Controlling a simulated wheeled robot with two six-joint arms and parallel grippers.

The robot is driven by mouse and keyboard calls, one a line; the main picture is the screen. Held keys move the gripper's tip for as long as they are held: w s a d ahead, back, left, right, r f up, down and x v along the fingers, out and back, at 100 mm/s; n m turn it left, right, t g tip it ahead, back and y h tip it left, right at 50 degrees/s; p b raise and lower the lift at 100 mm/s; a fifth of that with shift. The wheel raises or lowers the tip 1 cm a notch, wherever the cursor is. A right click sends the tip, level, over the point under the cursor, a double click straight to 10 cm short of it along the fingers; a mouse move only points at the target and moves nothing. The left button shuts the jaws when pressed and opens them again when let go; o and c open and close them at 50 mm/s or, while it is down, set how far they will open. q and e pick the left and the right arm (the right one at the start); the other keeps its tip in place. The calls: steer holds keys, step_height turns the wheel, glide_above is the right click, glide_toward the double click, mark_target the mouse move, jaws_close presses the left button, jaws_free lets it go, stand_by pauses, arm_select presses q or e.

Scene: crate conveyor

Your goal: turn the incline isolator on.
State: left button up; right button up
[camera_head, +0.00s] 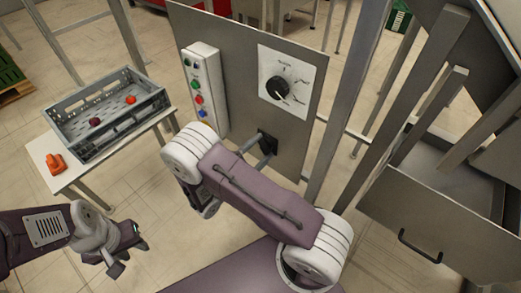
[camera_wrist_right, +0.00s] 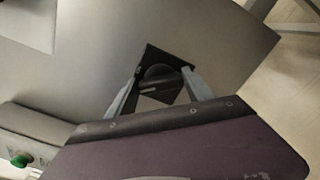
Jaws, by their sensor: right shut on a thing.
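The isolator, a black rotary switch on a dark square plate (camera_head: 264,149), sits low on the grey upright panel. In the right wrist view its round knob (camera_wrist_right: 160,73) shows between the fingers, with a bar running nearly level across the picture. My right gripper (camera_head: 261,147) reaches the panel and is shut on this knob, one finger at each side. Its fingers also show in the right wrist view (camera_wrist_right: 161,88). No label for the isolator is readable. My left gripper (camera_head: 130,257) hangs empty at the lower left, its fingers apart, away from the panel.
Above the isolator is a black selector dial (camera_head: 277,88) on a white plate. A white button box (camera_head: 205,88) is to its left. A grey crate (camera_head: 88,139) with red items stands on a white table (camera_head: 75,178). A steel chute (camera_head: 440,225) is at right.

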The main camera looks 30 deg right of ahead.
steer(key=m, duration=0.2)
steer(key=m+b, duration=0.1)
steer(key=shift+f+m, duration=0.2)
steer(key=shift+m, duration=0.2)
steer(key=shift+s+m+b, duration=0.1)
steer(key=shift+m+b, duration=0.95)
steer(key=shift+m, duration=0.75)
steer(key=o, duration=1.4)
steer(key=shift+c, duration=0.2)
